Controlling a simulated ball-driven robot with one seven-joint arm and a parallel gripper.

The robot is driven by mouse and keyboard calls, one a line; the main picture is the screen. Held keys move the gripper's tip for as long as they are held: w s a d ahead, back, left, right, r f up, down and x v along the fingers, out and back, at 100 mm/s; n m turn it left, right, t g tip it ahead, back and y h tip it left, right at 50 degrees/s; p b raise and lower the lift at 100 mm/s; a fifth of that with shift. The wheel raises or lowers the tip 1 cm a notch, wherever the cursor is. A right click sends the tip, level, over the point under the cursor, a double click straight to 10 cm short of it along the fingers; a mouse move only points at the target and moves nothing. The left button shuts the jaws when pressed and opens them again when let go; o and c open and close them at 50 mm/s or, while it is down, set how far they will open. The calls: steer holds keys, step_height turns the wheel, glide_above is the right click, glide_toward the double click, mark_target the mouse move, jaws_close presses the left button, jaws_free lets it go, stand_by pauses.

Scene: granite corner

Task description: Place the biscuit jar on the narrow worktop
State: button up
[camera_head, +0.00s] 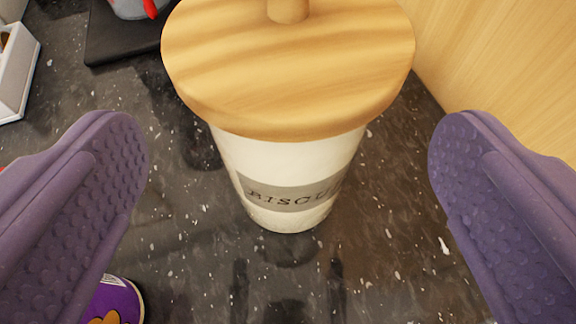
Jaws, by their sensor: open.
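The biscuit jar (288,160) stands upright on a dark speckled granite surface (390,260). It has a cream body, a grey label with partly readable lettering, and a wide wooden lid (290,75) with a knob cut off by the top edge. My gripper (288,165) is open, with one purple textured finger at the left and one at the right. The jar shows between the fingers, farther forward, with a gap on each side. I cannot tell whether this granite surface is the narrow worktop.
A light wooden panel (500,60) rises close on the jar's right. A purple container (118,302) stands at the lower left, partly behind the left finger. A white box (15,70) and a dark board (120,40) with a grey and red item are at the upper left.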

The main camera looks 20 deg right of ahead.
steer(key=p+v, duration=0.1)
steer(key=v, duration=0.4)
steer(key=shift+s+a+r, duration=0.1)
steer(key=shift+s, duration=0.15)
steer(key=w+a+r+n+t+y, duration=0.1)
steer(key=w+r+y, duration=0.1)
steer(key=r, duration=0.5)
steer(key=w+a+r+t+y, duration=0.1)
steer(key=w+a+r+y, duration=0.15)
steer(key=r, duration=0.55)
steer(key=w+r+n+y, duration=0.1)
steer(key=w+r, duration=0.2)
steer(key=r, duration=0.4)
steer(key=s+d+r, duration=0.2)
steer(key=s+r, duration=0.2)
steer(key=r, duration=0.5)
steer(key=s+d+r+n, duration=0.1)
steer(key=s+d+r, duration=0.2)
steer(key=r, duration=0.6)
steer(key=s+d+r+h, duration=0.1)
steer(key=s+d+r, duration=0.1)
steer(key=s+r, duration=0.5)
steer(key=shift+s+d+r+n+t, duration=0.2)
steer(key=shift+r+n+t, duration=0.15)
steer(key=shift+r, duration=0.55)
